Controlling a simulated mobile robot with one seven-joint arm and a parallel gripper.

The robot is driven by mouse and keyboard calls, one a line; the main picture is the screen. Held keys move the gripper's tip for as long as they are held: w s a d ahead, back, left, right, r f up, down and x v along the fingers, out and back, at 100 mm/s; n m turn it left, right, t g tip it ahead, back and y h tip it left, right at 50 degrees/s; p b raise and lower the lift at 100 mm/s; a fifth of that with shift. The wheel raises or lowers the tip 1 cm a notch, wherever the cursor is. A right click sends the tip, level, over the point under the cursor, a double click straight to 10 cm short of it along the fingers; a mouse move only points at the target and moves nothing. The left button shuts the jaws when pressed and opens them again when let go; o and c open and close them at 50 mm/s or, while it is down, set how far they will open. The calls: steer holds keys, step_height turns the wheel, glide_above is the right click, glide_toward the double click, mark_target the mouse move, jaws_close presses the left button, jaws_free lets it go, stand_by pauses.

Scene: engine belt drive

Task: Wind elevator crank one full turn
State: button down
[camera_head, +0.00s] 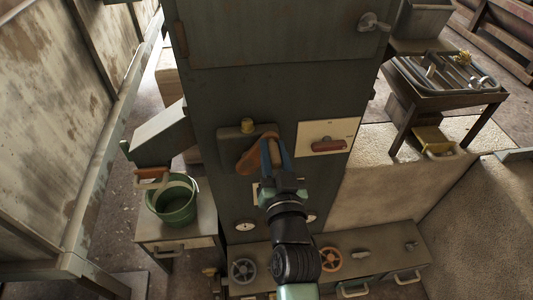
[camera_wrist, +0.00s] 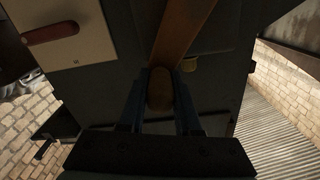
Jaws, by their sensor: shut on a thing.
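The crank (camera_head: 251,158) is a brown, rust-coloured arm on the front of a tall dark green cabinet (camera_head: 225,95). In the head view the arm slants from lower left up to the right, to its grip end. In the wrist view the crank arm (camera_wrist: 183,32) runs to the top, and its rounded handle (camera_wrist: 160,90) lies between the two fingers. My gripper (camera_head: 274,143) has its blue fingers shut on the handle; it also shows in the wrist view (camera_wrist: 161,76). The gripper hides part of the handle in the head view.
A cream plate with a red handle (camera_head: 328,145) is right of the crank. A yellow knob (camera_head: 248,125) tops a grey box behind the crank. A green bucket (camera_head: 174,205) stands on a side table at left. A low bench with a grey handwheel (camera_head: 243,270) and an orange handwheel (camera_head: 331,259) lies below.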

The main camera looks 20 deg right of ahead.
steer(key=s+d+f+m+b, duration=0.1)
steer(key=d+f+m+b, duration=0.2)
steer(key=m, duration=1.1)
steer(key=shift+d+f+b, duration=0.35)
steer(key=shift+f+b, duration=1.45)
steer(key=shift+f, duration=1.5)
steer(key=c, duration=0.6)
jaws_free()
steer(key=shift+r, duration=0.1)
steer(key=shift+s, duration=0.1)
